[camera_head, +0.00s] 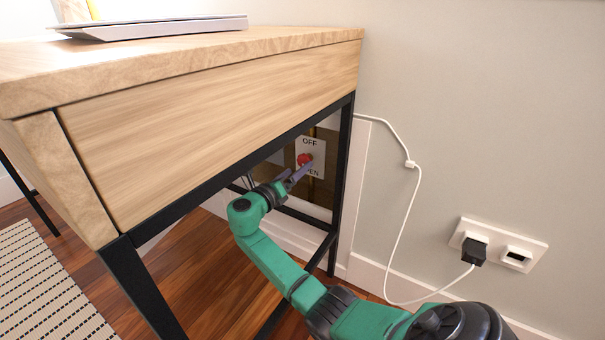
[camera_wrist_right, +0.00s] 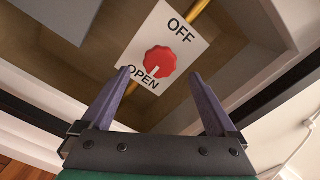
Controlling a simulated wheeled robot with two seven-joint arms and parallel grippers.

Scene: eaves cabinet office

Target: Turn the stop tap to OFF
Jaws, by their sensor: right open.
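The stop tap is a red scalloped knob (camera_head: 305,159) on a white plate (camera_head: 318,148) marked OFF above and OPEN below, in a wall recess beyond the desk frame. In the right wrist view the knob (camera_wrist_right: 160,60) carries a white mark on the side toward the word OPEN. My right gripper (camera_head: 299,174) reaches under the desk to the front of the plate. Its two purple fingers (camera_wrist_right: 160,76) are spread, with the knob showing between and just beyond their tips and nothing held. I cannot tell whether they touch it. My left gripper is not in view.
The wooden desk (camera_head: 210,130) overhangs my right arm, and its black leg (camera_head: 342,180) stands just right of the recess. A brass pipe (camera_wrist_right: 201,20) runs behind the plate. A white cable (camera_head: 402,240) hangs by the wall socket (camera_head: 517,252).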

